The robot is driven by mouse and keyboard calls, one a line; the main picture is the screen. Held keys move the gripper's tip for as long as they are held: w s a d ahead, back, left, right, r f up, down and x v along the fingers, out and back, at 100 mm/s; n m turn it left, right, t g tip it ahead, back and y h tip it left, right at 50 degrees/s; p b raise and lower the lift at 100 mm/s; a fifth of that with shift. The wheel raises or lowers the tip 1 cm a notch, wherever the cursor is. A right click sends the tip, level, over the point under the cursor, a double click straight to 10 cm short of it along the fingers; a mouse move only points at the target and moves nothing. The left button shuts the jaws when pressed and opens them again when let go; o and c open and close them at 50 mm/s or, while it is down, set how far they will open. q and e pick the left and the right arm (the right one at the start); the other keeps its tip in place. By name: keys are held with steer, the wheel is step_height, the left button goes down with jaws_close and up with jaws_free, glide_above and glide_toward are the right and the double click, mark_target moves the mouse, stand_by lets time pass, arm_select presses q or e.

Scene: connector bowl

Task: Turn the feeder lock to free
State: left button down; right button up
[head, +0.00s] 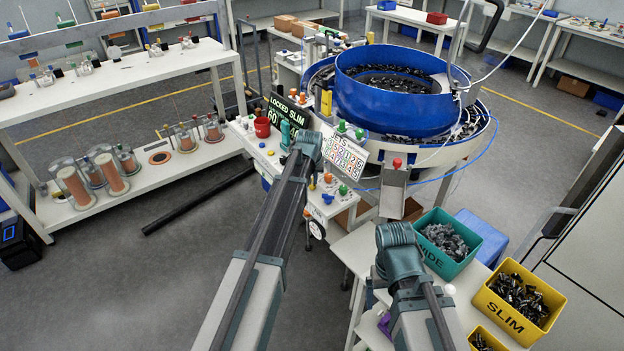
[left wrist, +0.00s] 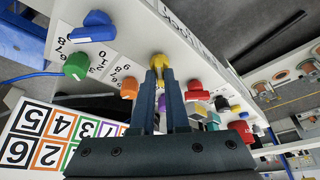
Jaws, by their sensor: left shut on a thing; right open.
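In the left wrist view my left gripper (left wrist: 159,80) is shut on a yellow knob (left wrist: 159,62) on the white control bench. Which control is the feeder lock is not readable. In the head view this gripper (head: 308,148) is over the bench, and its fingertips are hidden by its own body. The dark display (head: 288,112) reads LOCKED SLIM in green, with 60 below. The blue bowl feeder (head: 395,95) stands behind the bench. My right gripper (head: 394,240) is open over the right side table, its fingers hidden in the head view.
Blue (left wrist: 95,28), green (left wrist: 77,66) and orange (left wrist: 130,88) knobs stand close to my left gripper. A card of coloured numbers (head: 348,157) stands beside it. A teal WIDE bin (head: 438,262) and a yellow SLIM bin (head: 500,311) are at the right.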

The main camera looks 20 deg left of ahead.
arm_select(q)
steer(key=n+y, duration=0.1)
steer(key=n, duration=0.3)
steer(key=shift+w+d+n+g+y, duration=0.2)
steer(key=shift+n+g+y, duration=0.1)
steer(key=shift+n+y, duration=0.1)
steer(key=n+g+y, duration=0.1)
steer(key=n, duration=0.3)
steer(key=shift+w+d, duration=0.1)
steer(key=shift+d, duration=0.05)
steer(key=n+g, duration=0.1)
steer(key=n, duration=0.1)
steer(key=n+g, duration=0.1)
steer(key=n, duration=0.1)
steer(key=shift+w+n+y, duration=0.2)
steer(key=shift+n+y, duration=0.2)
steer(key=shift+n+g, duration=0.6)
steer(key=shift+n, duration=1.2)
steer(key=c, duration=0.9)
jaws_free()
steer(key=shift+r, duration=0.1)
